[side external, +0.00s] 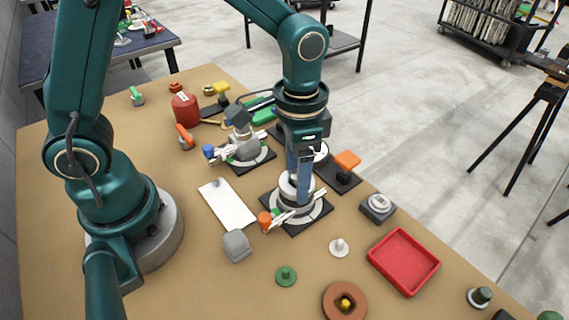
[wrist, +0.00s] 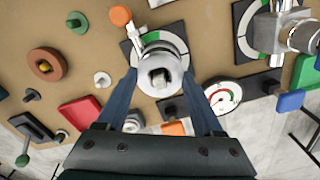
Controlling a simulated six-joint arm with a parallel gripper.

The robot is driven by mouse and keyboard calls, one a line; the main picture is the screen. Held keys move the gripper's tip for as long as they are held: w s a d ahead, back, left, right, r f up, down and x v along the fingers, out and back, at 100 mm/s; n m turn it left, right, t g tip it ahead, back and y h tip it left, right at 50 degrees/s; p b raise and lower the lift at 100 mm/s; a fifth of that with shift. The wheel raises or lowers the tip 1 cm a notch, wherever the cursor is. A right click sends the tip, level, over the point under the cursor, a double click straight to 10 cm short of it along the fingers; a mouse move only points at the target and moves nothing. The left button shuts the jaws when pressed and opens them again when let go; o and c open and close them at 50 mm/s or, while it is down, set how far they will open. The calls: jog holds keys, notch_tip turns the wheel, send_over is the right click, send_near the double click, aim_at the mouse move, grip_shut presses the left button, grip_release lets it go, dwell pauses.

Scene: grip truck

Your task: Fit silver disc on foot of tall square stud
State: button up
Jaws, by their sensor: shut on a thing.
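The silver disc (wrist: 149,84) is a pale ring between the two blue fingers of my gripper (wrist: 160,92) in the wrist view. My gripper (side external: 297,190) is shut on it, pointing down, in the side view. A dark square shape, apparently the top of the square stud (wrist: 158,77), shows in the disc's middle. Below is a round grey fixture on a dark square plate (side external: 295,229) with a white-and-green ring and an orange-knobbed lever (side external: 264,220). The stud's foot is hidden, and I cannot tell whether the disc rests on it.
A similar fixture with a blue-knobbed lever (side external: 208,151) stands behind left. A black base with an orange block (side external: 347,160) and a gauge (wrist: 223,97) are close by. A grey button box (side external: 378,207), white peg (side external: 339,247) and red tray (side external: 403,261) lie to the right.

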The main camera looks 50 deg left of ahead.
jog(key=shift+f, duration=0.15)
jog(key=o, duration=1.5)
jog(key=shift+c, duration=0.2)
jog(key=shift+r, duration=3.8)
